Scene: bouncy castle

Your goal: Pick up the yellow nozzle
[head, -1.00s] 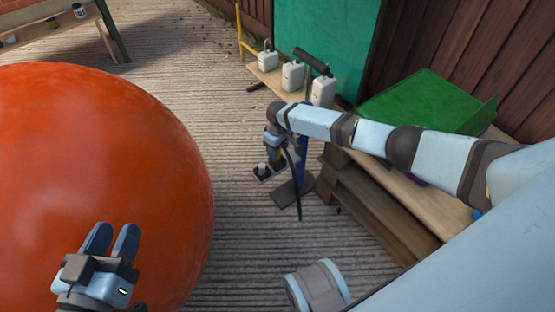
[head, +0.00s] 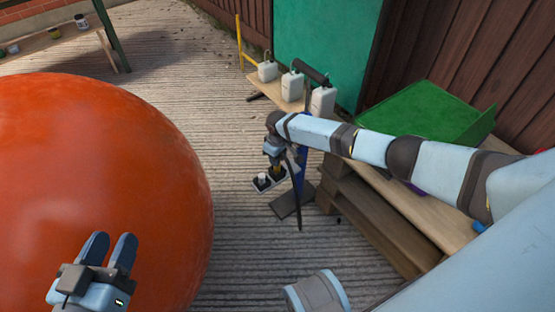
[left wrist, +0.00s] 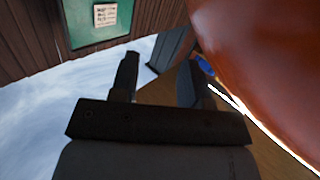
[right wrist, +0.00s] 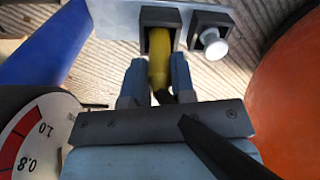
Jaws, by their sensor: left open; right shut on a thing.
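The yellow nozzle (right wrist: 159,70) is between the two fingers of my right gripper (right wrist: 155,82) in the right wrist view, and the gripper is shut on it. Its far end lies in line with a square black socket (right wrist: 146,43) on a grey plate (right wrist: 115,18); I cannot tell whether it is seated or just above. In the head view my right gripper (head: 275,160) points down over this small holder, and the nozzle is mostly hidden. My left gripper (head: 107,252) is open and empty in front of the big orange ball, and also shows in the left wrist view (left wrist: 160,80).
A second socket with a white nozzle (right wrist: 214,44) sits beside the yellow one. A gauge (right wrist: 35,135) and blue post (right wrist: 45,45) are close by. The orange ball (head: 90,180) fills the left. A wooden shelf (head: 365,215) and white jugs (head: 292,85) stand right and behind.

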